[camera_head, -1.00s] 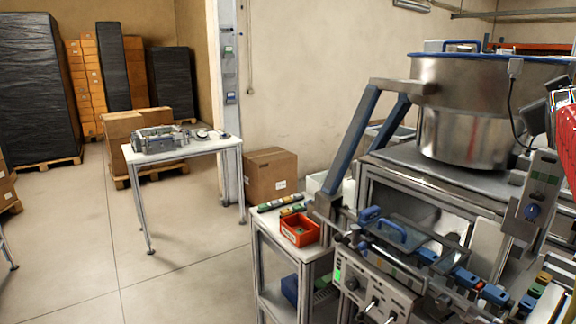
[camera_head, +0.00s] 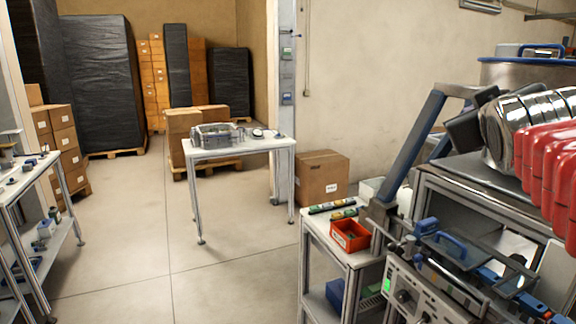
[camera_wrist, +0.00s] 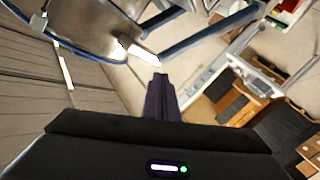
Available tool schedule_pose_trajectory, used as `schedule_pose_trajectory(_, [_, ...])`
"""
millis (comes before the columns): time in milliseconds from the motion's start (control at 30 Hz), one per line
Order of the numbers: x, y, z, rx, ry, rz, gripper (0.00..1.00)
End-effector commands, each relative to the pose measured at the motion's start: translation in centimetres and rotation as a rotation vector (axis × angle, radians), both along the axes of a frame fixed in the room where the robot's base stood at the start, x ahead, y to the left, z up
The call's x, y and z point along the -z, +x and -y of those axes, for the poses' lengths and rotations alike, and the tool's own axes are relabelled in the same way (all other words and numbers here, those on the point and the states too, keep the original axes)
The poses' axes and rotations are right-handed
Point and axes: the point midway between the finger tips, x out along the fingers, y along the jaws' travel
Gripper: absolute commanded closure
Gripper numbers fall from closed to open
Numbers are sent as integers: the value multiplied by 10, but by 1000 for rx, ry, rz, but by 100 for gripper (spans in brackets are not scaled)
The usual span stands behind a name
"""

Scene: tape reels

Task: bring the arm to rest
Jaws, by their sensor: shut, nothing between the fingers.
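My gripper (camera_wrist: 158,82) shows in the wrist view as dark fingers pressed together, shut and empty, pointing up the picture. Nothing touches the fingertips in that view. In the head view my arm, with red and silver links (camera_head: 535,135), reaches in from the right edge in front of the machine with the metal bowl. A dark part at the arm's left end is visible, but the fingers cannot be made out there.
A small white table (camera_head: 240,148) stands mid-floor with a grey device on it. A red bin (camera_head: 350,236) sits on a bench beside the machine at right. A cardboard box (camera_head: 322,178) is by the wall. Another bench (camera_head: 28,170) is at left. Floor between is open.

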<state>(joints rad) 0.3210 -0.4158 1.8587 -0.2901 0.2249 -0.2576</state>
Motion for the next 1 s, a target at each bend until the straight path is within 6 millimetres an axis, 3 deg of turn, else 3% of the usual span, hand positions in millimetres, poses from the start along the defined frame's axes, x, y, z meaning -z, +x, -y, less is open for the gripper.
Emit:
schedule_pose_trajectory(100, [59, -14, -26, -21, 113, -104, 100])
schedule_pose_trajectory(367, [180, -59, -81, -47, 336, -344, 100])
schedule_pose_trajectory(700, [323, -152, -150, -48, 560, -677, 100])
schedule_pose_trajectory(833, [362, -187, -168, -40, 617, -786, 100])
schedule_pose_trajectory(1000, [384, -208, -179, -35, 647, -852, 100])
